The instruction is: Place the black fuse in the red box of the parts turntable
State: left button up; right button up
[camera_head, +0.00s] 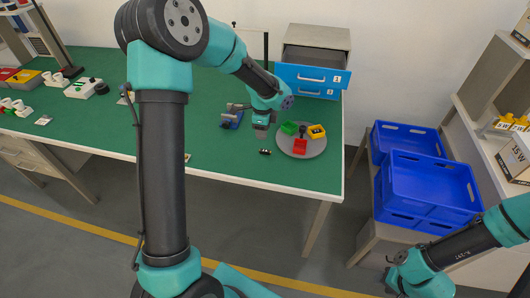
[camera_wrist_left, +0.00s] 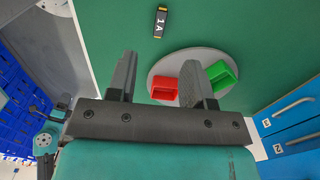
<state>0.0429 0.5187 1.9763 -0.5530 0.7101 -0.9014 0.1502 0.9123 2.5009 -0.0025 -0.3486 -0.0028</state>
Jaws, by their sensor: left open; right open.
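The black fuse (camera_head: 265,152), marked "1A" in the left wrist view (camera_wrist_left: 161,21), lies on the green table near its front edge. The grey round turntable (camera_head: 312,152) is to its right. It carries the red box (camera_head: 300,146) at the front, a green box (camera_head: 289,127) and a yellow box (camera_head: 316,131). My left gripper (camera_head: 261,130) is open and empty above the table, behind the fuse and left of the turntable. In the left wrist view the red box (camera_wrist_left: 164,88) shows between its fingers, partly hidden. My right gripper (camera_head: 394,282) is open, low at the bottom right, away from the table.
A small blue-based fixture (camera_head: 232,118) stands left of my left gripper. A drawer unit with blue fronts (camera_head: 312,80) stands behind the turntable. Blue crates (camera_head: 430,185) are on the right. Switches and sockets sit at the table's far left. The table front around the fuse is clear.

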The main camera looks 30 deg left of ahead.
pick_arm(q)
send_over(265, 150)
jog(key=f, duration=0.5)
jog(key=shift+s+a, duration=0.2)
jog(key=shift+s, duration=0.05)
jog(key=shift+f, duration=0.2)
jog(key=shift+w+d+f, duration=0.1)
jog(key=shift+d+f, duration=0.05)
jog(key=shift+f, duration=1.15)
jog(key=shift+d+f, duration=0.15)
jog(key=shift+f, duration=1.15)
jog(key=shift+c, duration=0.3)
grip_shut()
